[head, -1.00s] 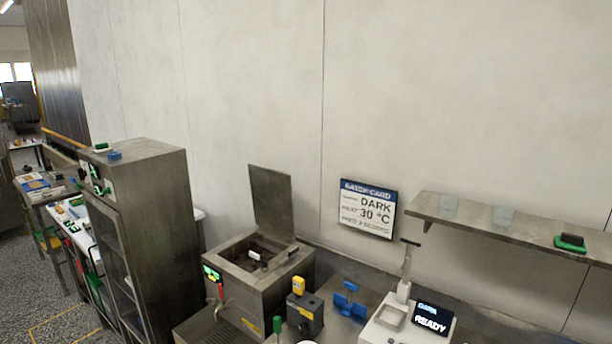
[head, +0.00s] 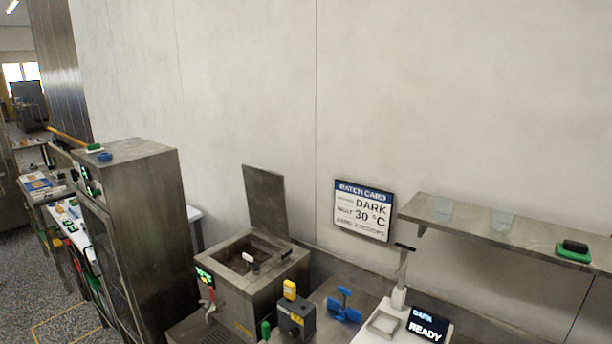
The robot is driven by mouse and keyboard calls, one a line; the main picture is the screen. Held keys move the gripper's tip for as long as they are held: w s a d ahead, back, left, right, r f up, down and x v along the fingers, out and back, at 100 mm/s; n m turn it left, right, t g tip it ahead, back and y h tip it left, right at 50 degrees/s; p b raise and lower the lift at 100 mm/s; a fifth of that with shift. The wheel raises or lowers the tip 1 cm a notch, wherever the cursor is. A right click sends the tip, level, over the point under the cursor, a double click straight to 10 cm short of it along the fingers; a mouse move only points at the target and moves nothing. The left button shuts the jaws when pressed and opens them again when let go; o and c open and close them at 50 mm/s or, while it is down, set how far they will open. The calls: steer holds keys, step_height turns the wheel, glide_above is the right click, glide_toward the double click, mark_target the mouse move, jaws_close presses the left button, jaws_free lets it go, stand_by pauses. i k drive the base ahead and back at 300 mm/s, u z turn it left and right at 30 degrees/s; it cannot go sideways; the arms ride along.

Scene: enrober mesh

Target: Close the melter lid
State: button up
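The melter (head: 262,285) is a steel box with an open top, low and left of the middle in the head view. Its lid (head: 265,203) is a flat steel panel standing nearly upright along the back edge, leaning back toward the wall. A small white piece (head: 248,257) shows at the opening. A green display (head: 204,275) and a tap with a red handle (head: 211,304) are on its left side. My gripper is not in view.
A tall steel cabinet (head: 140,230) stands left of the melter. A wall shelf (head: 470,222) holds clear cups and a green-based block (head: 573,252).

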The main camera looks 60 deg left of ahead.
mark_target(265, 189)
steer(key=z, duration=0.1)
steer(key=k, duration=1.1)
steer(key=u, duration=2.35)
steer(key=i, duration=0.5)
steer(key=z, duration=0.3)
